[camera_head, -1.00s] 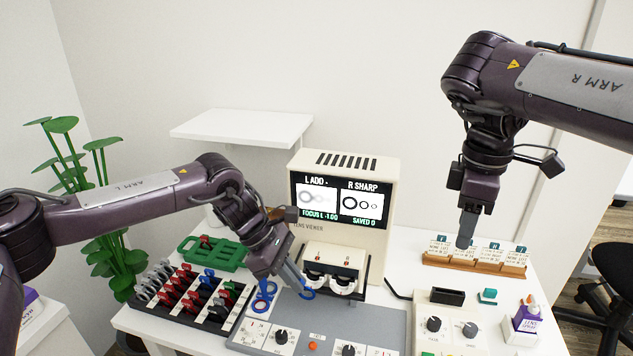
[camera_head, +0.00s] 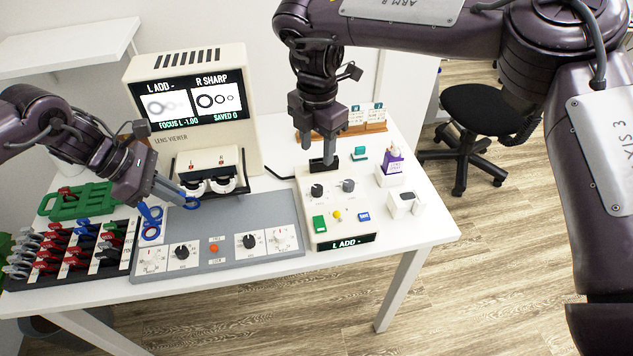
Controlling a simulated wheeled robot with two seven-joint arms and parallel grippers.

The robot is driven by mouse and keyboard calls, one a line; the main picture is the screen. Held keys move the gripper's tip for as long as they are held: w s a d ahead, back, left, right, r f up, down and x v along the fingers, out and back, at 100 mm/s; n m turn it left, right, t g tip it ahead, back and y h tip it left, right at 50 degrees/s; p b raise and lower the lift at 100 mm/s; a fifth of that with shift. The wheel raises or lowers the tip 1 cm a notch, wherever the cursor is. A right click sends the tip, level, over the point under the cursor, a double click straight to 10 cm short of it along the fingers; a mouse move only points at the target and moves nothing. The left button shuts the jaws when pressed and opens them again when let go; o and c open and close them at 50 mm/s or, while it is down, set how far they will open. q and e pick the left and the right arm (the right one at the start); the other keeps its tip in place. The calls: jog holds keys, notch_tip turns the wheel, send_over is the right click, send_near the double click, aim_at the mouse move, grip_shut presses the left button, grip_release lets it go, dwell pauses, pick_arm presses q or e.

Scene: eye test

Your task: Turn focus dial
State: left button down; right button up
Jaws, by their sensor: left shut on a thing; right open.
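The control box (camera_head: 340,215) on the right of the table has a black dial (camera_head: 317,190) and a grey dial (camera_head: 348,185). Its front display reads "L ADD -". The grey panel (camera_head: 215,215) carries two more black knobs, one left (camera_head: 182,252) and one right (camera_head: 249,241). The small labels are too small to read, so I cannot tell which dial is for focus. My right gripper (camera_head: 329,163) is open, pointing down just behind the control box's dials. My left gripper (camera_head: 182,194) is shut on a blue ringed piece (camera_head: 193,203) above the panel.
The lens viewer (camera_head: 190,100) shows a blurred left picture, a sharp right one and "FOCUS L -1.00". A rack of coloured lenses (camera_head: 75,247) and a green tray (camera_head: 80,201) stand left. A purple-white bottle (camera_head: 390,168) and white box (camera_head: 404,204) stand right of the control box.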

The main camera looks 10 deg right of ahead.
aim_at(317, 188)
notch_tip(317, 188, down, 11)
jog(key=shift+f, duration=0.2)
dwell(0.3)
jog(key=c, duration=1)
jog(key=n, duration=0.4)
jog(key=shift+n, duration=2.2)
